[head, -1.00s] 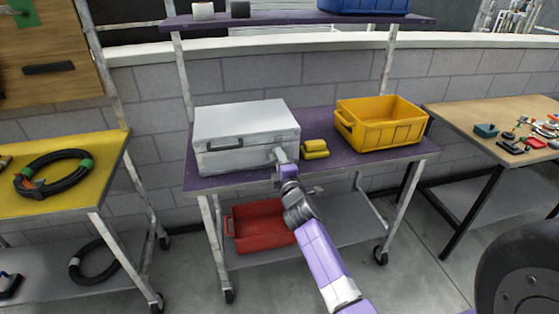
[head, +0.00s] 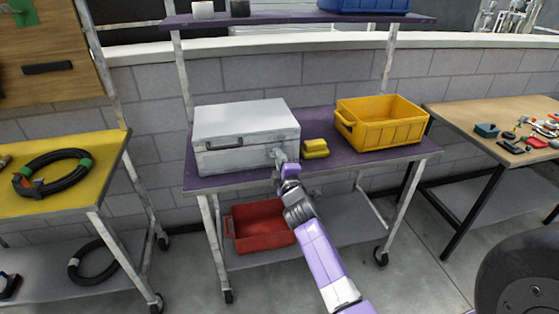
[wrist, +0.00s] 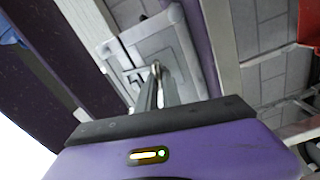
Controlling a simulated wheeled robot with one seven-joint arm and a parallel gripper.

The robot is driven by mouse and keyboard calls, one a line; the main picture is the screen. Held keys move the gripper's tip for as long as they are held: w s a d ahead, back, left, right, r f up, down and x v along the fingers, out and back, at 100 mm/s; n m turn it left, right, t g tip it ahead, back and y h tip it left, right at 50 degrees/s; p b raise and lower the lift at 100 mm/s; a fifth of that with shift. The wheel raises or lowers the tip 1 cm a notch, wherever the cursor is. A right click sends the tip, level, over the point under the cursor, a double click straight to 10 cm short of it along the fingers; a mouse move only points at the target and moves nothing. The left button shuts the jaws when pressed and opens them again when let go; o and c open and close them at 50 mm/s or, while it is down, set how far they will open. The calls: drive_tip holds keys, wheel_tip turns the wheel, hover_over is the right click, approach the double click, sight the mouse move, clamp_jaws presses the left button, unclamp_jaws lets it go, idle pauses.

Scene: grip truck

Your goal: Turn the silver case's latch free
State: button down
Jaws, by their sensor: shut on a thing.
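The silver case (head: 240,135) stands closed on the purple top of a wheeled cart, its dark handle on the front face. My gripper (head: 279,155) is at the right part of the case's front. In the wrist view the case (wrist: 178,50) fills the upper middle, and my gripper's fingers (wrist: 156,72) reach its face. The fingers are shut on the small latch there, which they mostly hide. How far the latch is turned cannot be told.
A yellow bin (head: 380,128) and a small yellow object (head: 316,148) stand right of the case on the purple top (head: 345,165). A red bin (head: 261,228) is on the shelf below. A yellow-topped cart (head: 75,170) stands left, a wooden table (head: 480,115) right.

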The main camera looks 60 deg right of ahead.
drive_tip(key=m+b, duration=0.2)
drive_tip(key=m, duration=0.2)
drive_tip(key=shift+f, duration=0.2)
drive_tip(key=m+b, duration=0.2)
drive_tip(key=m, duration=0.2)
drive_tip(key=m+b, duration=0.2)
drive_tip(key=m, duration=0.2)
drive_tip(key=shift+m+b, duration=0.95)
drive_tip(key=shift+m, duration=0.85)
drive_tip(key=c, duration=1.5)
unclamp_jaws()
drive_tip(key=shift+r, duration=0.1)
